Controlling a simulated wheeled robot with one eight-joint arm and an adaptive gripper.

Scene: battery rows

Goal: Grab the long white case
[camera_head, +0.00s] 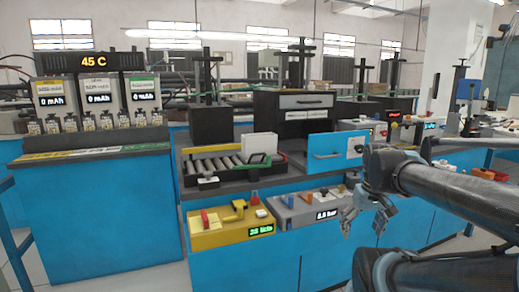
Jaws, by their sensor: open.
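A white box-shaped case (260,144) stands upright at the right end of a roller tray (208,180) on the dark bench top. It is the clearest white case in view; its full length cannot be judged from this angle. My gripper (362,224) is at the right of the picture, in front of the blue cabinets. It is open and empty, with its fingers hanging down. It is well apart from the case, to its right and lower in the picture.
A yellow control box (230,226) and a grey control box (310,208) sit in front of the tray. Battery testers (98,98) stand at left.

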